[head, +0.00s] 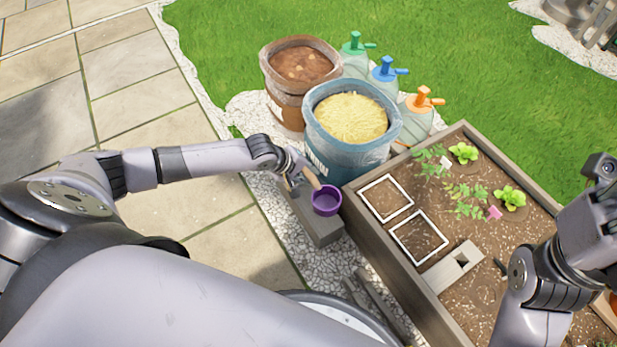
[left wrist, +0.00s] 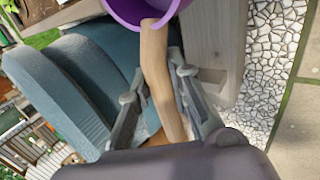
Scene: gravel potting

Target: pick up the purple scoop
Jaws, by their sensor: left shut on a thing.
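The purple scoop (head: 326,201) has a round purple cup and a tan wooden handle. In the head view it is at the grey stone block (head: 318,226) beside the planter; I cannot tell whether the cup touches the block. My left gripper (head: 301,175) is shut on the wooden handle. In the left wrist view the handle runs between the two fingers of the left gripper (left wrist: 159,72), and the purple cup (left wrist: 146,12) is at the top, partly cut off. My right arm shows at the right, but its fingers are out of view.
A teal bag of yellow material (head: 350,118) and a brown bag of soil (head: 300,65) stand behind the scoop. Several spray bottles (head: 420,104) stand near them. The wooden planter (head: 365,238) with plants and two white square outlines is to the right. Paving lies left.

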